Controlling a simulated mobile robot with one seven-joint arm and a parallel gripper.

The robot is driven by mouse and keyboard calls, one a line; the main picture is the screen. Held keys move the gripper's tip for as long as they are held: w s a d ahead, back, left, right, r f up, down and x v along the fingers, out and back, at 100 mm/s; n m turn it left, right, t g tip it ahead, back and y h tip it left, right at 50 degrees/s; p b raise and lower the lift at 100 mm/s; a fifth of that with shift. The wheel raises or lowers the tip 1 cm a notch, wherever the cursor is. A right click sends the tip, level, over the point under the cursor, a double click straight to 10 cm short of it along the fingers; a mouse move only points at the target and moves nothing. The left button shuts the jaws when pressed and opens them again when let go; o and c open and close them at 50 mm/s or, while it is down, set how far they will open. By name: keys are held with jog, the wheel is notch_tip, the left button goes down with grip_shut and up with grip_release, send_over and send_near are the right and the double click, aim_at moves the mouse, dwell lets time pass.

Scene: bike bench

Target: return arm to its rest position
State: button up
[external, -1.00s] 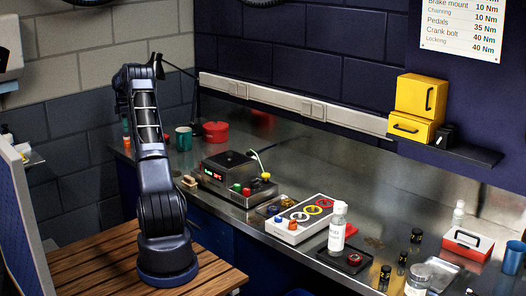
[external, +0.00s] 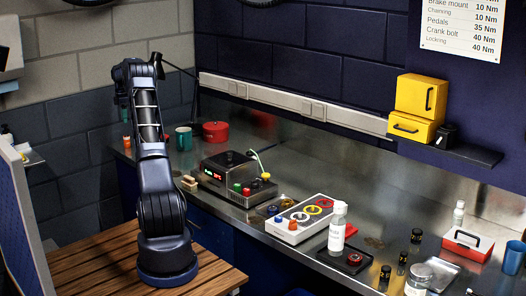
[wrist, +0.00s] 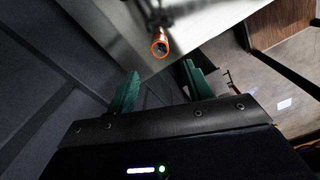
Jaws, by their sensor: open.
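My arm (external: 158,190) stands upright on the wooden slatted platform, folded at the top by the wall corner. My gripper shows in the wrist view (wrist: 162,88) with its two green fingers apart and nothing between them. In the external view I cannot make out the fingers. An orange-rimmed cylinder (wrist: 160,44) lies ahead of the fingers in the wrist view, apart from them, on a grey metal surface.
The metal bench (external: 290,180) runs along the wall to the right of my arm. On it stand a teal mug (external: 184,138), a red pot (external: 215,132), a grey control box (external: 235,172), a white button box (external: 300,218) and a white bottle (external: 337,228).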

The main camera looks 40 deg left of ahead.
jog(key=w+d+r+m, duration=0.3)
jog(key=w+d+r, duration=0.15)
jog(key=d, duration=0.55)
jog(key=w+d+r+m+t+y, duration=0.1)
jog(key=w+d+r+m, duration=0.25)
jog(key=d+r, duration=0.45)
jog(key=w+d+r+m, duration=0.3)
jog(key=d+r, duration=0.1)
jog(key=d, duration=0.8)
jog(key=d+r+m+t, duration=0.1)
jog(key=d+r+m, duration=0.2)
jog(key=d, duration=0.8)
jog(key=d+r+m, duration=0.2)
jog(key=d+m, duration=0.2)
jog(key=d, duration=0.6)
jog(key=s+d+r+m, duration=0.1)
jog(key=s+d+m, duration=0.25)
jog(key=d, duration=0.95)
jog(key=s+d+f+m+t, duration=0.1)
jog(key=s+d+f+m, duration=0.1)
jog(key=s+d, duration=0.4)
jog(key=s+d+f+m, duration=0.3)
jog(key=s+d+m, duration=0.2)
jog(key=d, duration=0.4)
jog(key=s+d+f+m+t+h, duration=0.1)
jog(key=s+d+f+m, duration=0.2)
jog(key=s+d, duration=0.4)
jog(key=shift+s+d+f+m+t, duration=0.2)
jog(key=shift+s+d+m+t, duration=0.1)
jog(key=shift+s+m, duration=0.3)
